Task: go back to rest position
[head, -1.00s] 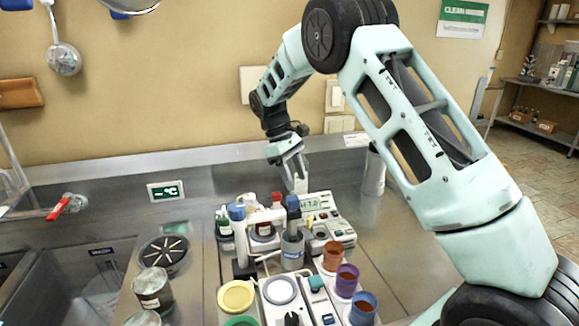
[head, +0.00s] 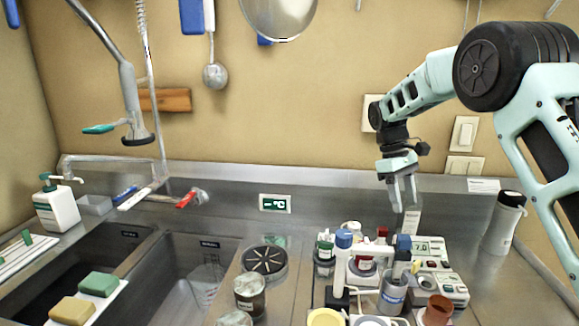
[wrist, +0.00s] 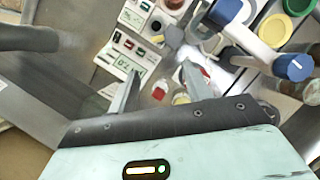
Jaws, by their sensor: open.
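My gripper (head: 403,192) hangs at the right of the head view, pointing down, with its jaws apart and nothing between them. It is above the back part of the cluster of lab items, in front of the wall. In the wrist view my gripper (wrist: 158,88) shows two separate fingers over the bench. Beneath them is a white meter with a green display (wrist: 128,74), which also shows in the head view (head: 432,250). My arm reaches in from the right side of the head view.
A stand with blue-capped parts (head: 343,240) and a grey beaker (head: 393,293) stand below my gripper. A white flask (head: 503,222) stands at right. Sinks (head: 185,270), a tap (head: 133,105) and a soap bottle (head: 56,205) are at left. Ladles and a pan (head: 278,15) hang above.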

